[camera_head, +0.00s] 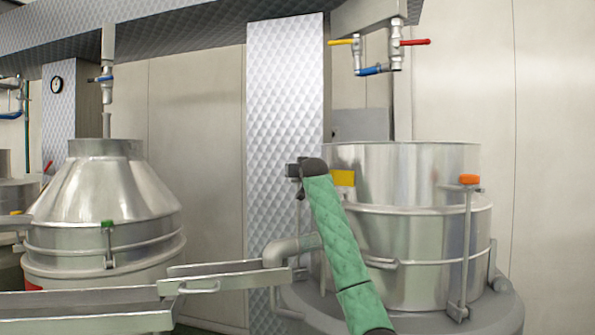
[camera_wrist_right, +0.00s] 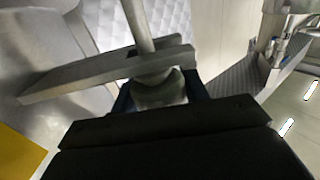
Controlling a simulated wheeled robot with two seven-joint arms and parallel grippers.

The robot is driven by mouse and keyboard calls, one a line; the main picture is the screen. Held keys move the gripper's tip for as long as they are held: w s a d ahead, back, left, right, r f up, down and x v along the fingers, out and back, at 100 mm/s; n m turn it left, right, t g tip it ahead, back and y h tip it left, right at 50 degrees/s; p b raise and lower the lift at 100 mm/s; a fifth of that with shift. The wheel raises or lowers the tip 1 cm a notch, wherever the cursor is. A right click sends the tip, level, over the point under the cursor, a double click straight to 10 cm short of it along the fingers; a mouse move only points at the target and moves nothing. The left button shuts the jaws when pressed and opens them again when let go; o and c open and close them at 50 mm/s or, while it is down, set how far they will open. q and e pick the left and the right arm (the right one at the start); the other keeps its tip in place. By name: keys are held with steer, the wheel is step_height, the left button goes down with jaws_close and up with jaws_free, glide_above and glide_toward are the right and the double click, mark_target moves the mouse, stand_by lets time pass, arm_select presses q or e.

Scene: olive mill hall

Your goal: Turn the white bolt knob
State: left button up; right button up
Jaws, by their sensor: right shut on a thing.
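My right arm, in a green padded sleeve, reaches up to the left side of the right steel vat (camera_head: 400,185) in the head view. My right gripper (camera_head: 293,169) is there at the vat's left edge, just left of a yellow plate (camera_head: 343,178). In the right wrist view the gripper (camera_wrist_right: 160,98) is shut on a pale greyish knob (camera_wrist_right: 160,90), which I take as the white bolt knob. A steel rod (camera_wrist_right: 138,25) runs from it through a slotted grey bracket (camera_wrist_right: 85,80). The knob is hidden in the head view. My left gripper is not in view.
The vat also has an orange knob (camera_head: 469,179) on its right. Red and yellow valve levers (camera_head: 415,42) hang above it. A quilted metal column (camera_head: 285,110) stands close behind my gripper. A metal trough (camera_head: 220,283) and a cone-topped vat (camera_head: 105,195) are to the left.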

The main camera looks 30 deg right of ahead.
steer(key=shift+w+a+f+n+t+y+p, duration=0.1)
steer(key=shift+n+t+y+p, duration=0.1)
steer(key=shift+n+y, duration=0.75)
steer(key=shift+a+f+n+t+y+p, duration=0.15)
steer(key=shift+n+y, duration=0.4)
steer(key=shift+y, duration=1.1)
steer(key=o, duration=0.9)
steer(key=shift+o, duration=0.4)
steer(key=shift+d+r, duration=0.1)
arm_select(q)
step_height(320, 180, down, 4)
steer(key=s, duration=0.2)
arm_select(e)
steer(key=shift+s, duration=0.25)
steer(key=shift+s+b, duration=0.45)
steer(key=shift+s, duration=0.2)
arm_select(q)
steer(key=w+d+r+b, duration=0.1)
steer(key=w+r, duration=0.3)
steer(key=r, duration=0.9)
steer(key=shift+b, duration=0.6)
arm_select(e)
steer(key=shift+s, duration=2.95)
